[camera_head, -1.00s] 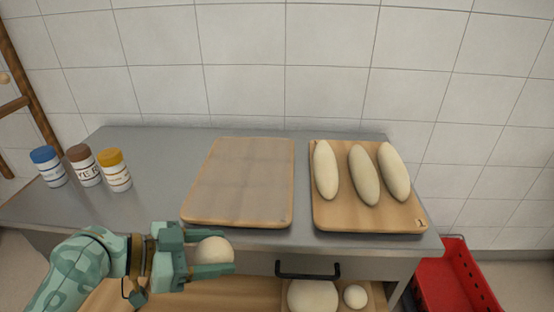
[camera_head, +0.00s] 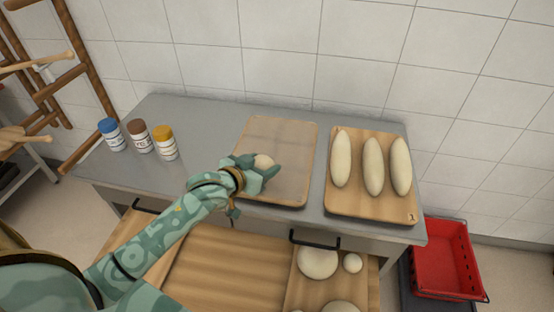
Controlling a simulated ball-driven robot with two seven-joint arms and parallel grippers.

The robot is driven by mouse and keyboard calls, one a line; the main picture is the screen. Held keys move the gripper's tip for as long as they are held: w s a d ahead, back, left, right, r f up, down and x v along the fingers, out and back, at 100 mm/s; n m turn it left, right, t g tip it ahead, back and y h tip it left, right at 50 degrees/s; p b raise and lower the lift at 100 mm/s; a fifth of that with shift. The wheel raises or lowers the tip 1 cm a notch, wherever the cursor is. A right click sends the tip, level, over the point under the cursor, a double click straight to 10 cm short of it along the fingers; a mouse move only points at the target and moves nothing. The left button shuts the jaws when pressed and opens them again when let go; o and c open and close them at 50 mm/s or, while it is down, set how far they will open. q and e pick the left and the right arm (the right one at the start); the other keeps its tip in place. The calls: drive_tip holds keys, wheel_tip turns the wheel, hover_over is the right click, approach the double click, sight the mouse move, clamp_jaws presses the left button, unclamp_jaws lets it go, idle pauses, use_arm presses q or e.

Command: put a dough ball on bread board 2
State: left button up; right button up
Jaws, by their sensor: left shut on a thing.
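My left gripper (camera_head: 262,171) is shut on a pale dough ball (camera_head: 264,161). It holds the ball over the left part of an empty wooden board (camera_head: 283,137) on the grey counter; whether the ball touches the board I cannot tell. No number is readable on this board now. To its right, a second board (camera_head: 372,205) has a mark like a 1 at its front right corner and bears three long pale loaves (camera_head: 373,166). My right gripper is not in view.
Three jars with blue, brown and yellow lids (camera_head: 139,138) stand on the counter (camera_head: 190,115) at left. A red crate (camera_head: 447,262) is at right.

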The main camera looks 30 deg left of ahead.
use_arm(q)
drive_tip(key=a+f+b+x, duration=0.1)
drive_tip(key=b+x, duration=0.1)
drive_tip(key=x, duration=0.5)
drive_tip(key=b, duration=0.3)
hover_over(280, 173)
wheel_tip(280, 173, down, 5)
drive_tip(key=shift+s+a+r, duration=0.1)
wheel_tip(280, 173, down, 4)
drive_tip(key=shift+r+b, duration=0.15)
drive_tip(key=shift+b, duration=0.75)
drive_tip(key=shift+r, duration=0.1)
drive_tip(key=o, duration=1)
drive_tip(key=shift+c, duration=0.2)
